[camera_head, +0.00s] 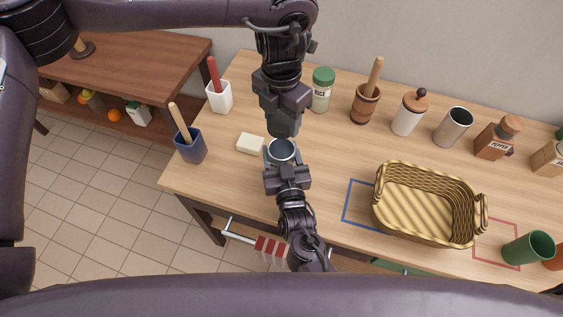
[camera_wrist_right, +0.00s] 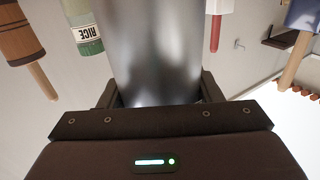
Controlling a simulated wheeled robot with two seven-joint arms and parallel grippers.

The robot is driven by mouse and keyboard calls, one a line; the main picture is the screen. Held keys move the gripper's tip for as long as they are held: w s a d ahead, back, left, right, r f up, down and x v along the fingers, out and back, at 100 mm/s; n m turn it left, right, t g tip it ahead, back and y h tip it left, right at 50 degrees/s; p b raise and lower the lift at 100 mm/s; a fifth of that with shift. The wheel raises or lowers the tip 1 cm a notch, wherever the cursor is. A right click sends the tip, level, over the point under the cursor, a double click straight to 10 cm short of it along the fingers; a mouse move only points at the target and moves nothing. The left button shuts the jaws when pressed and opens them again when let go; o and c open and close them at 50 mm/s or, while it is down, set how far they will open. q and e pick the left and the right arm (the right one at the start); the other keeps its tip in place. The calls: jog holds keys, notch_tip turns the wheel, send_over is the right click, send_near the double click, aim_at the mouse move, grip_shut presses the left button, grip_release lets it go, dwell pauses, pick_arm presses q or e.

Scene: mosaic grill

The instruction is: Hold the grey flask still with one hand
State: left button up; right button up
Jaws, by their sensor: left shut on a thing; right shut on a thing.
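The grey flask (camera_head: 282,152) stands at the near-left part of the wooden table, its round open top showing in the head view. My right gripper (camera_head: 284,168) comes from the near side and is shut around it. In the right wrist view the shiny metal flask (camera_wrist_right: 155,50) fills the space between the two dark fingers (camera_wrist_right: 157,98). My left gripper (camera_head: 284,112) points down just behind the flask's top. It is shut on a grey-blue piece (camera_head: 285,124), mostly hidden by the gripper; I cannot tell whether this piece touches the flask.
A white block (camera_head: 250,144) lies left of the flask. A blue cup (camera_head: 191,148), a white holder (camera_head: 219,97), a rice jar (camera_head: 322,92) and a mortar (camera_head: 364,104) stand around. A wicker basket (camera_head: 425,232) is to the right. Table is clear between the flask and basket.

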pick_arm(q)
jog(key=shift+f, duration=2.45)
jog(key=shift+f, duration=0.9)
jog(key=shift+f, duration=0.6)
